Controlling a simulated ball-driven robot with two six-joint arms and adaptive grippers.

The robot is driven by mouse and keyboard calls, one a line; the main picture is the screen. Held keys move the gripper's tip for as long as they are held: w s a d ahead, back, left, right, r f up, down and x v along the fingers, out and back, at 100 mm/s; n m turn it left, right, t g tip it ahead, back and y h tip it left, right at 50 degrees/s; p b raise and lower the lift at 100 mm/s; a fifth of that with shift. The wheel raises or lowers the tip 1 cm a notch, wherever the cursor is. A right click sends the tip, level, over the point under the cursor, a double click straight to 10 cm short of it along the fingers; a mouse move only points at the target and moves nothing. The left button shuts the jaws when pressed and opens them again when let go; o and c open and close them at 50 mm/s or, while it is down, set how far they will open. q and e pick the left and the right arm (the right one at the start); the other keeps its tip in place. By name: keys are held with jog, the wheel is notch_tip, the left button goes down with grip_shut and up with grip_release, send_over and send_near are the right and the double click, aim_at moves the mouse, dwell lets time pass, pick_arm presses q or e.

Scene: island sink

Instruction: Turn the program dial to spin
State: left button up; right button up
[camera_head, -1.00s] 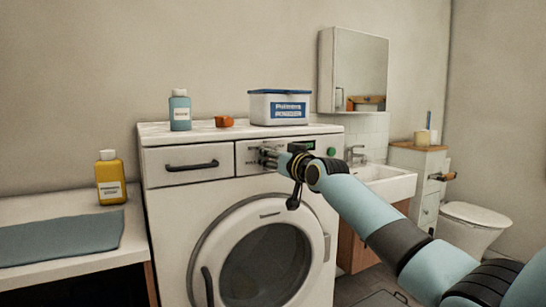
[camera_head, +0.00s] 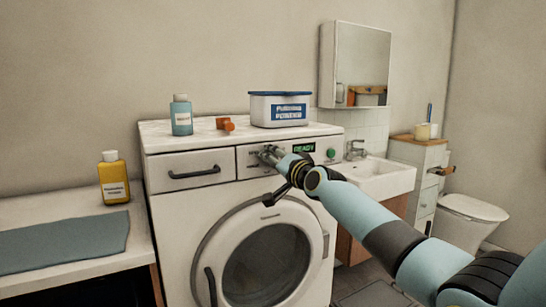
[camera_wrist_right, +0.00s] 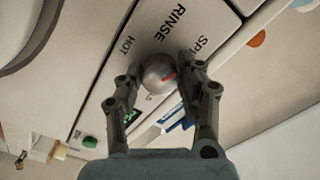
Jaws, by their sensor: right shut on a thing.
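The program dial (camera_wrist_right: 157,70) is a round grey knob on the washing machine's front panel (camera_head: 246,163). In the right wrist view its red mark lies on the right side of the knob. The labels HOT, RINSE and a partly hidden SPIN stand around it. My right gripper (camera_head: 268,155) is at the panel, and in the wrist view its two fingers (camera_wrist_right: 160,78) are shut on the dial from both sides. In the head view the dial is hidden by the gripper. My left gripper is out of view.
A display (camera_head: 304,147) reading READY and a green button (camera_head: 331,153) are right of the dial. A drawer handle (camera_head: 194,173) is to its left. A powder box (camera_head: 279,108), a blue bottle (camera_head: 181,116) and an orange object (camera_head: 225,124) stand on top.

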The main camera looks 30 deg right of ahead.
jog(key=shift+m+p, duration=0.3)
jog(key=shift+m, duration=0.8)
jog(key=o, duration=1.1)
jog(key=shift+o, duration=0.2)
jog(key=s, duration=1.2)
jog(key=shift+f, duration=0.15)
